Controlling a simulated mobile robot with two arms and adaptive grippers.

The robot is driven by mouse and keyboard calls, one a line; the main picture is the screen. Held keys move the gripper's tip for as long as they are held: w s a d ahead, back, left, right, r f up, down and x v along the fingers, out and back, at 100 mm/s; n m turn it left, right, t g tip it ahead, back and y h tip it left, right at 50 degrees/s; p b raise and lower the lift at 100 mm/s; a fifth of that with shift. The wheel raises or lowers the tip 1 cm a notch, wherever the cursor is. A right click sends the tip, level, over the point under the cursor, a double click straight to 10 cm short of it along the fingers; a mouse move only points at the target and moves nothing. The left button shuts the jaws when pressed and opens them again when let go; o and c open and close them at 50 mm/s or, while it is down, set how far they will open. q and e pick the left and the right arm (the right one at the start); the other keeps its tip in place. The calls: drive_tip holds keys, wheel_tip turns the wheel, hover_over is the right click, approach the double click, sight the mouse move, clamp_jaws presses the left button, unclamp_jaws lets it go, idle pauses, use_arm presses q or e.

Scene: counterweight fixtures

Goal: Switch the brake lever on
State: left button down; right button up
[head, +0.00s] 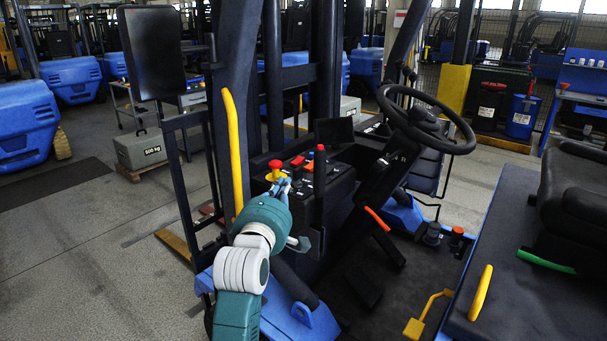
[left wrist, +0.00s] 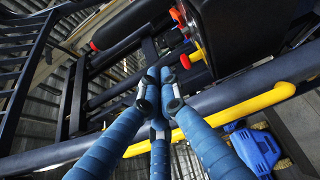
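A tall black lever with a red tip (head: 320,160) stands upright at the right front of the black console on the forklift. A lever with an orange handle (head: 377,219) sits lower, below the steering wheel. No label shows which one is the brake lever. My left gripper (head: 282,186) is at the left front of the console, just below the red and yellow knob (head: 274,168). In the left wrist view its blue fingers (left wrist: 157,82) come together at the tips, with nothing visible between them. A red-tipped black bar (left wrist: 125,27) lies beyond them, apart. My right gripper is out of view.
A yellow grab bar (head: 233,150) and dark frame posts rise left of my gripper. The steering wheel (head: 427,122) and the seat (head: 575,195) are to the right.

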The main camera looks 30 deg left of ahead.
use_arm(q)
drive_tip(key=p+x, duration=0.2)
drive_tip(key=x, duration=0.6)
drive_tip(key=d+p, duration=0.1)
drive_tip(key=d, duration=0.3)
drive_tip(key=shift+s+d+p, duration=0.15)
drive_tip(key=shift+d+p, duration=0.05)
drive_tip(key=shift+p, duration=0.1)
drive_tip(key=shift+a, duration=0.1)
